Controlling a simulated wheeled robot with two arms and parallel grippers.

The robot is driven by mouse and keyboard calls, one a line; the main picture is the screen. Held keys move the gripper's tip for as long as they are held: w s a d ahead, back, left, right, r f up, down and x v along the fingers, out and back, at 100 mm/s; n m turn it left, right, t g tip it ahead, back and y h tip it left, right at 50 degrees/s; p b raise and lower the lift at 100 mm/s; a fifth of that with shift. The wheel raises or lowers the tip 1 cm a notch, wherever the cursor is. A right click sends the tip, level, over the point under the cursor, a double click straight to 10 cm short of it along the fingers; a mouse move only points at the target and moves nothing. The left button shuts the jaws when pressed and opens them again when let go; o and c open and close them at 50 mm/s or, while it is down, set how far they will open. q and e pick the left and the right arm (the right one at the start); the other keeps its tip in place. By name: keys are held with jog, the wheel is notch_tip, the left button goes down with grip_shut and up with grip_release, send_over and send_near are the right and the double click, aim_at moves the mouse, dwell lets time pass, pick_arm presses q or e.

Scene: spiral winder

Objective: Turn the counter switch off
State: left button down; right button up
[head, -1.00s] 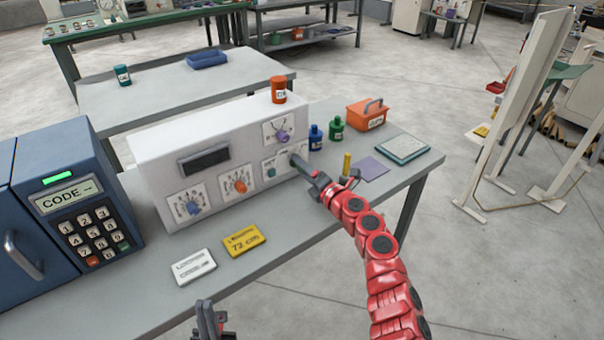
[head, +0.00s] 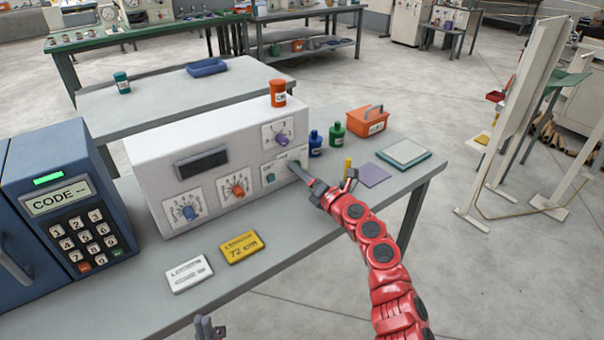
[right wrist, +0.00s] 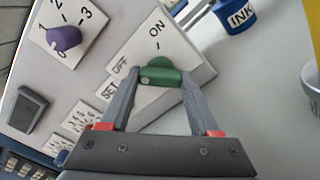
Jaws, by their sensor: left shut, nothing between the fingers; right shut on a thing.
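The white winder box (head: 225,127) stands on the grey bench, with a dark blank display (head: 202,163) on its front. The counter switch is a green knob (right wrist: 160,76) on a white plate marked OFF and ON in the right wrist view. My right gripper (right wrist: 160,73) is shut on this knob, one finger on each side. I cannot tell which mark the knob points to. In the head view my right gripper (head: 296,168) reaches the panel's right end and hides the knob. My left gripper (head: 206,327) is shut and empty at the bottom edge, partly out of view.
A purple knob (head: 281,140) sits above the switch; blue (head: 187,212) and orange (head: 238,189) dials are further left. An orange jar (head: 278,93) stands on the box. Ink bottles (head: 337,134) stand right of it. White and yellow cards (head: 241,246) lie in front.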

jog(key=o, duration=1.4)
jog(key=shift+c, duration=0.2)
jog(key=shift+s+d, duration=0.1)
jog(key=shift+s+d+f, duration=0.1)
jog(key=shift+s+d, duration=0.1)
jog(key=shift+d, duration=0.05)
jog(key=p+v, duration=0.1)
jog(key=v, duration=1.5)
jog(key=shift+s, duration=0.3)
jog(key=shift+d, duration=0.1)
